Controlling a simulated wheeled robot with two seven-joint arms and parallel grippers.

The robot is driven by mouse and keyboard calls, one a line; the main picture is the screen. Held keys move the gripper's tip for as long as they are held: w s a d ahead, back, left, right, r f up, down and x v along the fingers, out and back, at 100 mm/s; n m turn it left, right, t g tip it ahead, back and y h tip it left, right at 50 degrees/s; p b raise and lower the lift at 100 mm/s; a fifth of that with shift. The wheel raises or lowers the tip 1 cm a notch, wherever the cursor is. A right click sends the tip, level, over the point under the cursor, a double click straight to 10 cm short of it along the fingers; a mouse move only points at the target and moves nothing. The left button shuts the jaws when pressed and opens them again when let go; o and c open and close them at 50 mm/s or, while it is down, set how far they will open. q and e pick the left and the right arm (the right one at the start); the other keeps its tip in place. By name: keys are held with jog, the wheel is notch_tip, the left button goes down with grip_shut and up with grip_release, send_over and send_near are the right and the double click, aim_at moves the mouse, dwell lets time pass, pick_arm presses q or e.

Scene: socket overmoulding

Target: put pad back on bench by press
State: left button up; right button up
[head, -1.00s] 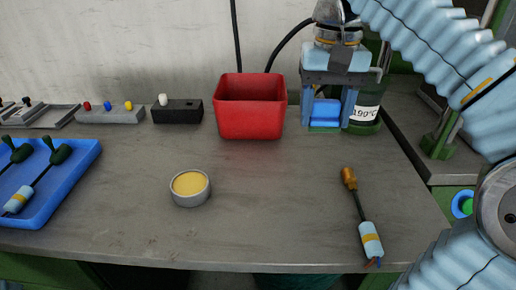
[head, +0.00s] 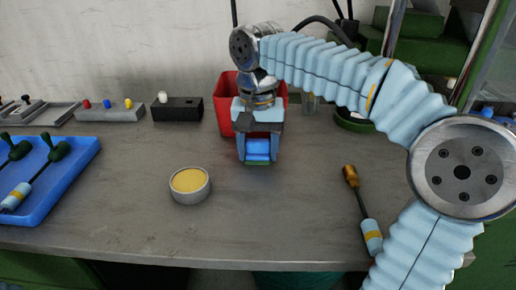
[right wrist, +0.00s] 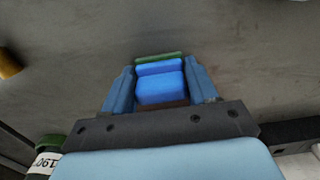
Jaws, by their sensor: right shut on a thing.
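The pad (head: 257,147) is a blue block with a green lower edge. My right gripper (head: 258,157) is shut on it, with one blue finger on each side, just in front of the red bin. In the right wrist view the pad (right wrist: 160,86) sits between the fingers (right wrist: 160,92), its green edge at the far end, over bare bench. Whether it touches the bench (head: 300,215) I cannot tell. No press can be made out clearly. My left gripper is not in view.
The red bin (head: 224,104) stands behind my gripper. A blue tray (head: 60,178) and control boxes (head: 178,110) are at left.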

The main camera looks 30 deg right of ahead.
aim_at(258, 142)
jog(key=shift+f, duration=0.2)
jog(key=o, duration=1)
jog(key=shift+r, duration=0.1)
notch_tip(258, 142, up, 11)
jog(key=shift+r+p, duration=0.1)
jog(key=shift+p, duration=1)
jog(key=shift+r, duration=0.55)
